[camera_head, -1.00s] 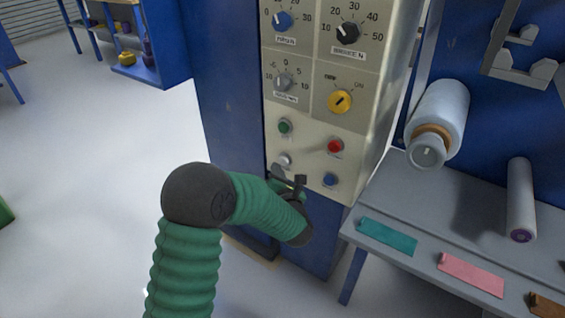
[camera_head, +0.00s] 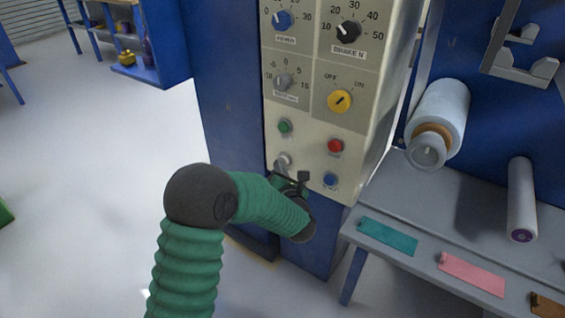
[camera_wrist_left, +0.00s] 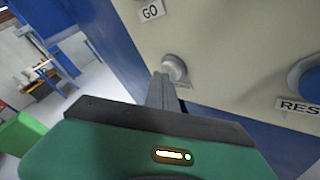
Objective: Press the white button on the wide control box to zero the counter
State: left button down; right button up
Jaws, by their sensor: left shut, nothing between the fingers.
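The wide control box (camera_head: 308,155) is a cream panel on a blue machine. Its small white button (camera_head: 284,159) sits low on the left, under a green button and left of a blue one. My left gripper (camera_head: 282,171) is shut and empty, with its fingertips just at the lower edge of the white button. In the left wrist view, the white button (camera_wrist_left: 174,66) shows right at the tips of the shut fingers (camera_wrist_left: 161,84). I cannot tell whether they touch it. A small label beside the button is partly hidden. My right gripper is not in view.
A green button (camera_head: 285,126), a red button (camera_head: 335,146) and a blue button (camera_head: 330,180) are close by. Above are dials and a yellow switch (camera_head: 340,101). A grey bench (camera_head: 430,215) with rollers stands to the right. The floor at left is open.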

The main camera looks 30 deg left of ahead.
pick_arm(q)
jog(key=shift+w, duration=0.25)
dwell(0.4)
jog(key=shift+s, duration=0.9)
jog(key=shift+s+a+b, duration=0.15)
jog(key=shift+s+b, duration=0.2)
jog(key=shift+s, duration=0.9)
jog(key=shift+s+a+b, duration=0.1)
jog(key=shift+s+b, duration=0.2)
jog(key=shift+s, duration=0.95)
